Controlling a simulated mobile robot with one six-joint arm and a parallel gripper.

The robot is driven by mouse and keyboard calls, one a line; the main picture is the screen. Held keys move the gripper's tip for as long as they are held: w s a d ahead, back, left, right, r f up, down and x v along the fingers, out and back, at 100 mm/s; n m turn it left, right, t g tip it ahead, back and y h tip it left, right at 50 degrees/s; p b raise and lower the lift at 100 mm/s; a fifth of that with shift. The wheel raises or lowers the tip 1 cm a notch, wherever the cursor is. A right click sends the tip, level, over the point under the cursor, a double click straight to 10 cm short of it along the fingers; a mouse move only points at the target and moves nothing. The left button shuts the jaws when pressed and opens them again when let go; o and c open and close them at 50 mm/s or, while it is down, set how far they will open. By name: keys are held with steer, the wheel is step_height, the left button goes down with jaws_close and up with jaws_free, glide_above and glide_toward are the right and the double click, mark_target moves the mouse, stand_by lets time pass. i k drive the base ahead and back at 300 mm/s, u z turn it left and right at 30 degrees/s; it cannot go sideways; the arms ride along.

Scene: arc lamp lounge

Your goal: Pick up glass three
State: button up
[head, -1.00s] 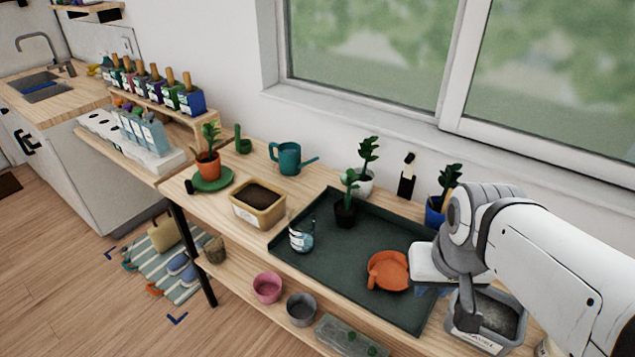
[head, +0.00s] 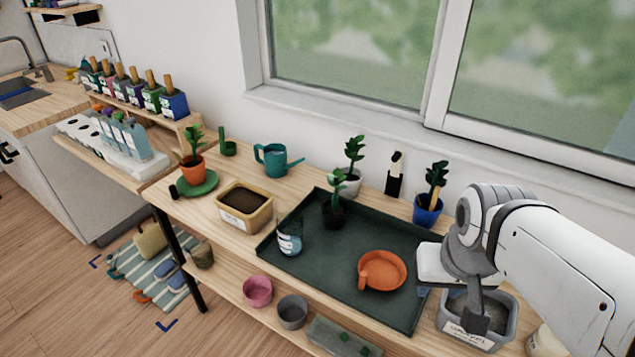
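Several pale blue, labelled glass-like containers (head: 121,134) stand in a row in a white rack at the left in the head view. One similar small glass with a white label (head: 289,240) stands at the left side of the dark green tray (head: 330,272). The labels are too small to read, so I cannot tell which is glass three. My gripper (head: 476,322) is at the lower right, over a grey tub of dark material, well to the right of all these glasses. Its fingers point down, and their gap does not show clearly. I see nothing held in it.
An orange dish (head: 393,277) and a potted plant (head: 334,211) are on the tray. A tan soil box (head: 245,222), a teal watering can (head: 271,158) and an orange pot (head: 191,171) stand to its left. The grey tub (head: 508,333) is below my gripper. The window wall bounds the back.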

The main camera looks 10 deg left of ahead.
mark_target(288, 224)
steer(key=z, duration=3.15)
steer(key=k, duration=2.75)
steer(key=u, duration=1.1)
steer(key=i, duration=0.45)
steer(key=u, duration=0.05)
